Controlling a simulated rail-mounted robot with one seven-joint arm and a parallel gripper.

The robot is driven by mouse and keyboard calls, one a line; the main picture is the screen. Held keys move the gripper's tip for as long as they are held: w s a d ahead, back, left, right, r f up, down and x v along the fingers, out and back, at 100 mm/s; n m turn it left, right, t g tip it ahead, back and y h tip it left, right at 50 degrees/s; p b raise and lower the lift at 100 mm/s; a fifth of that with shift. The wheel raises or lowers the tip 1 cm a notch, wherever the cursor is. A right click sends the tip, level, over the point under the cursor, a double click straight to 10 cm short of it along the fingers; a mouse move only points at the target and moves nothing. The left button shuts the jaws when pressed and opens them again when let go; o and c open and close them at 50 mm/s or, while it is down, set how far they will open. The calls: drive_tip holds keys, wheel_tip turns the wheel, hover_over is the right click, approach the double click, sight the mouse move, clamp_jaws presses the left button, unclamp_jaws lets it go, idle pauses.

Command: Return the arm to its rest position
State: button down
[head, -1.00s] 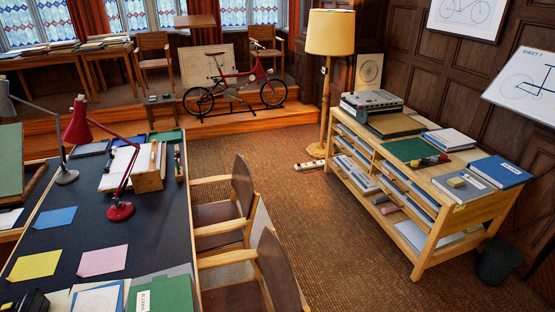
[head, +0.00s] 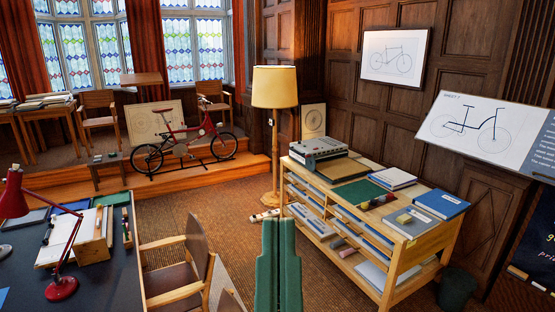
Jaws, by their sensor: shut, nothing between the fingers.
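My gripper (head: 279,224) shows at the bottom middle of the head view as two green upright parts side by side, with only a thin dark line between them. It is shut and empty. It stands out in front of the carpet, between the wooden chair (head: 184,262) and the shelf unit (head: 398,246), and looks clear of both, though its exact distance is hard to judge. Its lower part and the rest of my arm are cut off by the frame's bottom edge.
A dark desk (head: 100,285) with a red lamp (head: 62,289) is at the left. The shelf unit carries books and a grey machine (head: 317,148). A floor lamp (head: 275,87) and a red bicycle (head: 185,143) stand behind. Open carpet (head: 225,205) lies in the middle.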

wheel_tip(320, 180, up, 10)
drive_tip(key=p, duration=0.5)
drive_tip(key=shift+w+a+r, duration=0.15)
drive_tip(key=shift+a, duration=0.05)
idle(0.4)
